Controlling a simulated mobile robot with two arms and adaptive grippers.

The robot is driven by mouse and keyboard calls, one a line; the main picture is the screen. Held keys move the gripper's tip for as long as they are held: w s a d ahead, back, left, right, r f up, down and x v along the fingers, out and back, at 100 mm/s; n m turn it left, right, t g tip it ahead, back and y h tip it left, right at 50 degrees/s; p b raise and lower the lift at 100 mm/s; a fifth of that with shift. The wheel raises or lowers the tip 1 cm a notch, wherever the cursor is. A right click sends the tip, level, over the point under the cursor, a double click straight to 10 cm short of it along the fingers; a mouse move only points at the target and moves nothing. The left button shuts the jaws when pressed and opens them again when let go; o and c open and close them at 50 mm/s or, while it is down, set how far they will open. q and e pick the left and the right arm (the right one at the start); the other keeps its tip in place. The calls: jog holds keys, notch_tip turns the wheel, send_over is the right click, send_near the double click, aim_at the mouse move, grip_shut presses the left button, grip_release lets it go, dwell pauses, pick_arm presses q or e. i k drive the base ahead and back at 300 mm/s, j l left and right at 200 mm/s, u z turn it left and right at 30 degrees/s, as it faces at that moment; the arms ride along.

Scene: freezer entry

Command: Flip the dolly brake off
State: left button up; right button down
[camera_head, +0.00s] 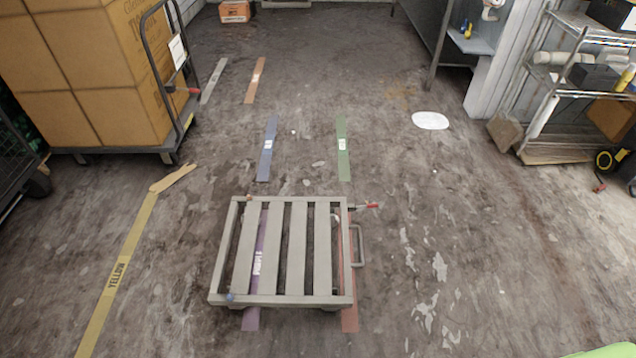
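A low grey slatted dolly (298,250) stands on the floor in the middle of the view. A small lever with a red tip (372,205) sticks out to the right from its far right corner. It looks roughly level; I cannot tell its brake setting from here. A grey loop handle (358,246) is on the dolly's right side. Its wheels are mostly hidden under the deck. Neither of my grippers is in view.
A wire shelf (570,95) stands at right. Coloured tape strips mark the floor. The floor right of the dolly is clear.

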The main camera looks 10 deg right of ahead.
aim_at(368, 205)
jog(key=i+l+u, duration=0.45)
jog(key=l, duration=0.15)
jog(key=i+l+u, duration=0.2)
jog(key=k+l, duration=0.1)
